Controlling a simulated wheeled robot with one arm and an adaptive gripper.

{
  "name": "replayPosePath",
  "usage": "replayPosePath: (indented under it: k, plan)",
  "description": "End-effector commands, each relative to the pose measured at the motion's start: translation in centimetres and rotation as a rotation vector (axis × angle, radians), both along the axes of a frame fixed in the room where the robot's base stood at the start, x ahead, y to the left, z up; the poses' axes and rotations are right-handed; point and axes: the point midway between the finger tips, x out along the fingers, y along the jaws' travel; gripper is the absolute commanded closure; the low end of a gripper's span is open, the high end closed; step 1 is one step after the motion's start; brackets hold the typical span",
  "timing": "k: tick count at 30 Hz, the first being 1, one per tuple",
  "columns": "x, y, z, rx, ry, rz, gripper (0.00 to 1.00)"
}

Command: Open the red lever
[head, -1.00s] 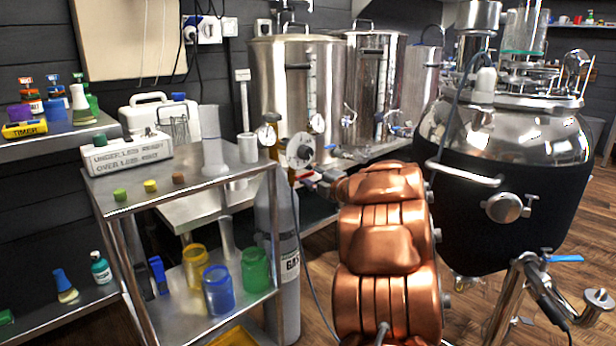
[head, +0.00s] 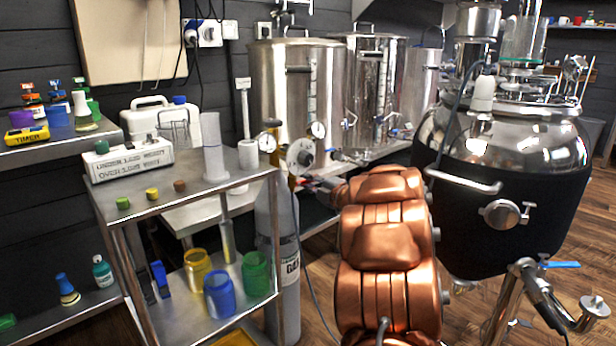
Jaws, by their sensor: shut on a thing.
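The grey gas cylinder (head: 291,292) stands behind the right side of the steel rack. On top is a regulator (head: 300,157) with a round grey face and two small dial gauges. A small bit of the red lever (head: 301,181) shows just below the regulator, at the tip of my gripper (head: 312,184). My gripper is small and dark at the end of my copper-coloured arm. It is shut on the red lever. The fingers and most of the lever are hidden or too small to make out, so the lever's angle cannot be told.
The steel rack (head: 223,189) at left holds small caps, a white sign box (head: 128,160) and coloured jars. Steel kettles (head: 297,85) stand on a bench behind the regulator. A large dark-jacketed vessel (head: 500,190) is close at right. Wooden floor shows beside it.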

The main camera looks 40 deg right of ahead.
Motion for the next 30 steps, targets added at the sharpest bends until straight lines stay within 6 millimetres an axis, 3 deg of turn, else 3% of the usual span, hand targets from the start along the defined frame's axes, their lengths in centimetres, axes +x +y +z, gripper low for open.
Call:
replayPosePath:
  k: [18,30]
  plan:
    - [0.0,0.6,-1.3,0.444,-0.007,0.0,1.0]
    - [0.0,0.9,-2.0,0.576,-0.013,0.001,1.0]
